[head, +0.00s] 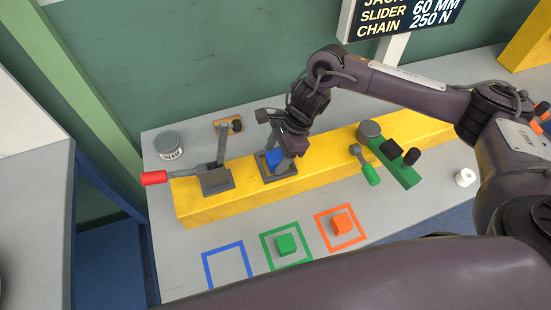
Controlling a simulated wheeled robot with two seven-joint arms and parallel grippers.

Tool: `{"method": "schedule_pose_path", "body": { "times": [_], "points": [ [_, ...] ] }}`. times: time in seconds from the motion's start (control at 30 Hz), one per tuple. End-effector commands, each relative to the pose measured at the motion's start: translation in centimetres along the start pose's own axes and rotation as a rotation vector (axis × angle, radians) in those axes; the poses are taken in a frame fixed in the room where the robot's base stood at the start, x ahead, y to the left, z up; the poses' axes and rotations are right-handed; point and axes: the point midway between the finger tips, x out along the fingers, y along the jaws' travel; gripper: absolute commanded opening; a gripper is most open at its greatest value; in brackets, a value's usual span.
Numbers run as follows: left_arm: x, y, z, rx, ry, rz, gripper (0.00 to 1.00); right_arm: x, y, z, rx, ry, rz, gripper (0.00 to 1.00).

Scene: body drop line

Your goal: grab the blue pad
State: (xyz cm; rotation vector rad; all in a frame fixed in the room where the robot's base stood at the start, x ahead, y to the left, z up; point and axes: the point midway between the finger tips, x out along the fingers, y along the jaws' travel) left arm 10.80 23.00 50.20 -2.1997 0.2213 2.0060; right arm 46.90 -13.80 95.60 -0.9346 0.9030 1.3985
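The blue pad (273,158) is on a small dark base plate (266,171) on the yellow beam, partly hidden by my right gripper. My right gripper (281,160) reaches down from the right arm and is right at the blue pad. I cannot tell whether its fingers are open or shut on the pad. My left gripper is not in view.
Green (287,244) and orange (341,223) blocks sit in matching squares. The blue square (227,267) is empty. A tin (169,146) and white roll (465,177) stand nearby.

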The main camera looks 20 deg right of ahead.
Motion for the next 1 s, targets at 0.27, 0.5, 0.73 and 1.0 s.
{"method": "schedule_pose_path", "body": {
  "times": [0.27, 0.5, 0.73, 1.0],
  "points": [
    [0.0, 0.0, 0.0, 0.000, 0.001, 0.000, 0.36, -0.1, 0.0, 0.0, 0.000, 0.000, 0.000, 0.22],
    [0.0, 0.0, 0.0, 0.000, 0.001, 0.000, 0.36, -0.1, 0.0, 0.0, 0.000, -0.001, -0.001, 0.15],
    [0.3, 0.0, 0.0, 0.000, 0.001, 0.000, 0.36, -0.8, -0.1, 0.4, -0.002, -0.002, -0.001, 0.15],
    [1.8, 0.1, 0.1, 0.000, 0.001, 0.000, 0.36, -4.8, -0.2, 2.0, -0.005, -0.002, -0.007, 0.15]
  ]
}}
